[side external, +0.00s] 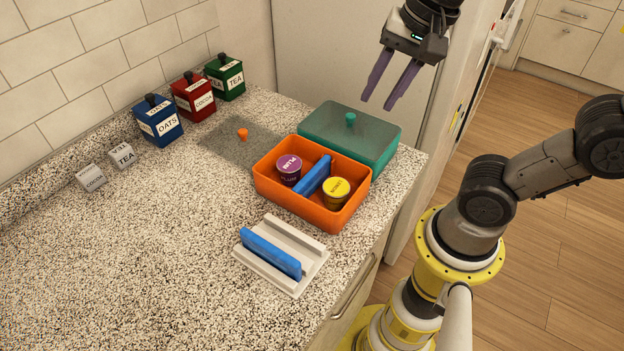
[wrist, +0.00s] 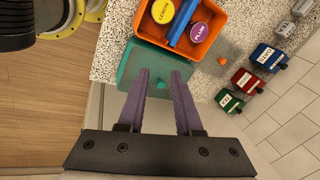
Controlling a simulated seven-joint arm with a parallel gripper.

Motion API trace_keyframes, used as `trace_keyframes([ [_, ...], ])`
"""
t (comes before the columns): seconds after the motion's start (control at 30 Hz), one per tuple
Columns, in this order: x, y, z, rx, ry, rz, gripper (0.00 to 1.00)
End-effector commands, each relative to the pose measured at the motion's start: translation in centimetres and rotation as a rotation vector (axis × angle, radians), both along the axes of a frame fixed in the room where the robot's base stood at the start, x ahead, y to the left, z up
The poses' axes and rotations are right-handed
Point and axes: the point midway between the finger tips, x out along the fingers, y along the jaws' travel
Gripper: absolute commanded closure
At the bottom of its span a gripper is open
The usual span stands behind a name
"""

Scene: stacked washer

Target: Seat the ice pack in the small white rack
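One blue slab, like an ice pack, (side external: 270,254) stands on its long edge in the small white rack (side external: 308,247) at the counter's front. A second blue slab (side external: 315,175) stands in the orange box (side external: 343,218), between a purple plum cup (side external: 288,169) and a yellow lemon cup (side external: 336,192); it also shows in the wrist view (wrist: 181,24). My gripper (side external: 378,103) is open and empty, high above the teal-rimmed box (side external: 385,158). In the wrist view its purple fingers (wrist: 160,73) are apart over that box's lid. The rack is not in the wrist view.
Blue (side external: 158,121), red (side external: 194,96) and green (side external: 225,78) canisters stand along the wall, with two small label blocks (side external: 91,178) nearby. A clear lid with an orange knob (side external: 242,134) lies behind the orange box. The counter's left front is clear.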

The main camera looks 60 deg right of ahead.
Motion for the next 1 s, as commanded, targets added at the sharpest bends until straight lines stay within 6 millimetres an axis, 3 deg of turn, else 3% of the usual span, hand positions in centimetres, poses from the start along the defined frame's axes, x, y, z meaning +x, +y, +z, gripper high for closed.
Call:
trace_keyframes([
  [0.2,5.1,3.0,0.1,0.09,0.173,-0.365,0.66],
  [0.4,8.4,6.0,-1.8,0.059,0.279,-0.404,0.66],
  [0.67,8.5,7.2,-4.4,0.033,0.32,-0.371,0.66],
  [1.0,8.5,7.1,-10.4,0.034,0.318,-0.372,0.66],
])
